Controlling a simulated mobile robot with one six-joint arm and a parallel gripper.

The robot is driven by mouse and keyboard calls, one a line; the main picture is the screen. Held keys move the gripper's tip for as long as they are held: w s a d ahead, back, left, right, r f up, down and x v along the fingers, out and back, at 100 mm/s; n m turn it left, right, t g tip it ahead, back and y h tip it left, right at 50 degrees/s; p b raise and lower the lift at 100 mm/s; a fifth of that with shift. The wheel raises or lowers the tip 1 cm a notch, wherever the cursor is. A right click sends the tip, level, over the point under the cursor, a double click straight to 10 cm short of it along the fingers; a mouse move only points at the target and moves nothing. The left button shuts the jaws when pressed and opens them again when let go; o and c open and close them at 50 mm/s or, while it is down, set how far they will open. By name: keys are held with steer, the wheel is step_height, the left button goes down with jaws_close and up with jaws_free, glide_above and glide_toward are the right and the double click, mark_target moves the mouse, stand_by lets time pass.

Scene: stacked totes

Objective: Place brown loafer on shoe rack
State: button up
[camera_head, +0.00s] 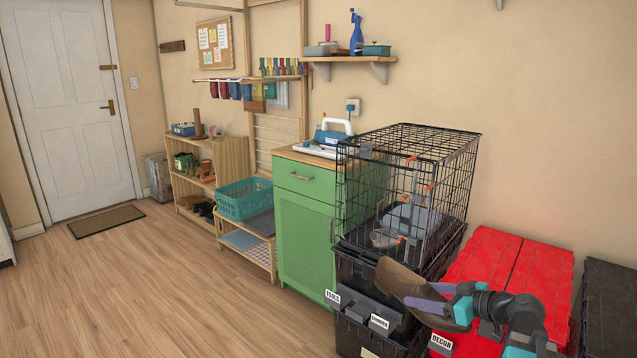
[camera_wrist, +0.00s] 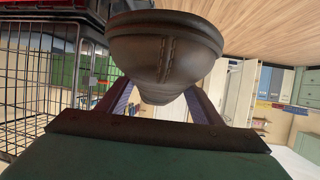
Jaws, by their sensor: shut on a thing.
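The brown loafer (camera_head: 402,282) is held in my gripper (camera_head: 432,301), in front of the wire cage and above the black totes at the lower right. In the wrist view the loafer (camera_wrist: 165,45) fills the top middle, its stitched leather end facing the camera. My gripper (camera_wrist: 165,100) is shut on it, with a purple finger showing on each side. A low wooden rack (camera_head: 262,258) with slatted shelves stands left of the green cabinet. A taller wooden shelf (camera_head: 236,157) stands farther left with dark shoes (camera_head: 203,209) at its bottom. Which is the shoe rack is unclear.
A teal basket (camera_head: 245,199) sits on the low rack. The wire cage (camera_head: 425,170) stands on black totes (camera_head: 365,335) near the loafer. A green cabinet (camera_head: 303,225) and red-lidded totes (camera_head: 510,265) flank them.

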steer(key=a+r+n+g+y, duration=0.2)
steer(key=a, duration=0.9)
step_height(320, 180, up, 7)
steer(key=s+p, duration=0.1)
steer(key=p, duration=1.4)
steer(key=shift+n+p, duration=0.3)
steer(key=shift+r, duration=0.1)
steer(key=shift+d, duration=0.15)
steer(key=shift+s, duration=0.1)
